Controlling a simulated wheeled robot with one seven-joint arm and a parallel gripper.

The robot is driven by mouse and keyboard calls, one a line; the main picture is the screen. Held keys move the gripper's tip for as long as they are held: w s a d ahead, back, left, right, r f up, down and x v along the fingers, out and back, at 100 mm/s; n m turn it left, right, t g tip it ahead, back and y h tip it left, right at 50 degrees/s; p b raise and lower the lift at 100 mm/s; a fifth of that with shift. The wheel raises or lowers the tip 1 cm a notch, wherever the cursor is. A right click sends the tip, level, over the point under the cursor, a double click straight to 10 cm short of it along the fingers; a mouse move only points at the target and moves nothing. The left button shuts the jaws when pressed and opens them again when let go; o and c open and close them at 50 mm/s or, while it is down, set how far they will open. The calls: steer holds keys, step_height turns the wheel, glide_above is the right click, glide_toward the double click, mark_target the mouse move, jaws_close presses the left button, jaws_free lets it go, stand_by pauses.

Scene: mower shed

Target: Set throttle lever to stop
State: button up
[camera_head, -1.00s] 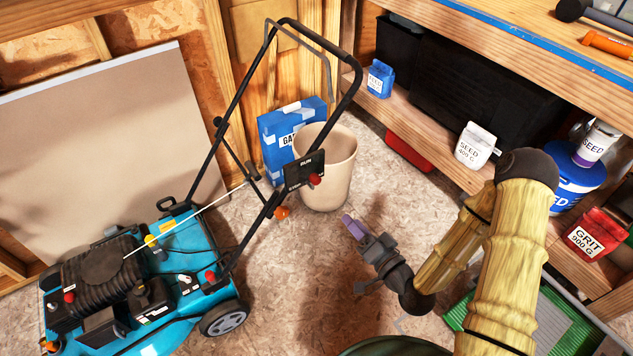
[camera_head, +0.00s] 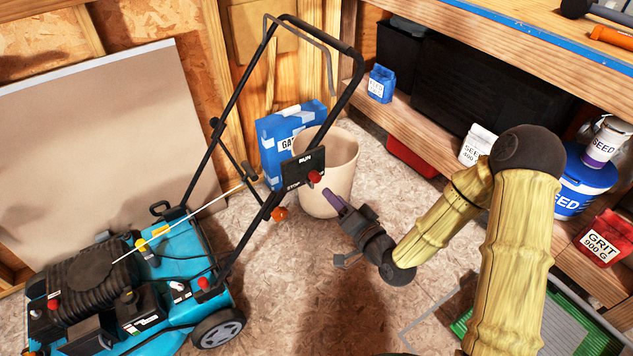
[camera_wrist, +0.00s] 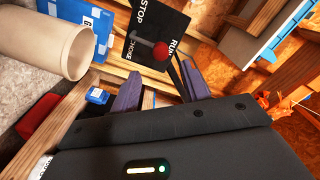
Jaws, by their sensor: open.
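The throttle lever's red knob (camera_head: 314,177) is on a black panel (camera_head: 296,168) on the mower handle. The panel reads RUN above and STOP below in the head view. In the wrist view the red knob (camera_wrist: 160,50) sits close to the RUN word, away from STOP, with CHOKE to its left. My gripper (camera_head: 334,202) is open and empty, its purple fingers just below and right of the knob in the head view. In the wrist view the knob shows above the gap between the fingers (camera_wrist: 160,90), apparently apart from them.
The teal mower (camera_head: 150,290) stands at left with its black handle rising. An orange knob (camera_head: 279,213) is lower on the handle. A beige bin (camera_head: 340,165) and blue box (camera_head: 275,140) stand behind the panel. A shelf with seed containers (camera_head: 478,146) is at right.

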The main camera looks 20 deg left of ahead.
mark_target(318, 181)
steer(key=b+x, duration=0.1)
steer(key=x, duration=0.8)
